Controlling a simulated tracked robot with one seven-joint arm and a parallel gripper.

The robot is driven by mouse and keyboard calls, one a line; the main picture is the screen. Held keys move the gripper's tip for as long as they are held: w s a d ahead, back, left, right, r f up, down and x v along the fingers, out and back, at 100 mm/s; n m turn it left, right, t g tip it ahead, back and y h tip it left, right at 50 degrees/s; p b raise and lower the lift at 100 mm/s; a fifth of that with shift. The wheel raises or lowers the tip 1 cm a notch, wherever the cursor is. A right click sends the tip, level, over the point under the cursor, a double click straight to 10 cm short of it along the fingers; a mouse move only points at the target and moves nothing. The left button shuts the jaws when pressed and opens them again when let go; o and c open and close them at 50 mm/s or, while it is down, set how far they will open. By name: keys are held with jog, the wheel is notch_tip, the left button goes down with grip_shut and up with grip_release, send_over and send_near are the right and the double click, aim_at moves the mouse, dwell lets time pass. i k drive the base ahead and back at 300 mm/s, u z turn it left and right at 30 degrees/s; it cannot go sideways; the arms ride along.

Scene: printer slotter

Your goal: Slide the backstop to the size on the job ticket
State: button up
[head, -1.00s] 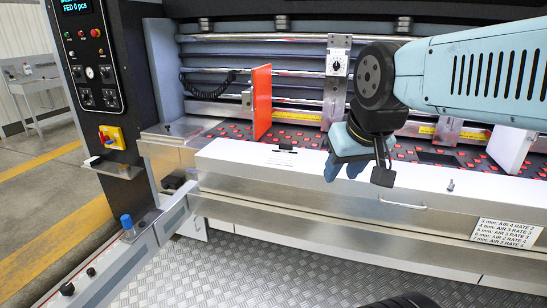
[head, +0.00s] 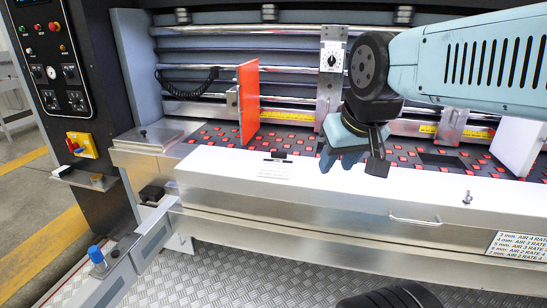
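An orange-red upright plate (head: 248,102) stands on the feed bed at the left, apart from my gripper. A white upright plate (head: 517,145) stands on the bed at the far right. I cannot tell which part is the backstop. A yellow scale strip (head: 287,115) runs along the back of the bed. A small dark item with a pale printed patch (head: 274,172) is on the white front cover; its text is unreadable. My gripper (head: 352,163) hangs above the cover, right of the orange plate, pointing down. I cannot tell its finger gap.
A metal carriage with a dial (head: 331,62) stands on the rails behind my gripper. A handle (head: 414,220) and a knob (head: 467,198) protrude from the front. A control panel (head: 53,58) and blue-capped post (head: 96,256) are at left. A settings label (head: 518,246) is at right.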

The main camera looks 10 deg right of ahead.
aim_at(413, 223)
jog(key=u, duration=0.15)
jog(key=i, duration=0.5)
jog(key=z, duration=1.2)
jog(key=k, duration=0.7)
jog(key=z, duration=0.45)
jog(key=i, duration=0.5)
jog(key=u, duration=0.05)
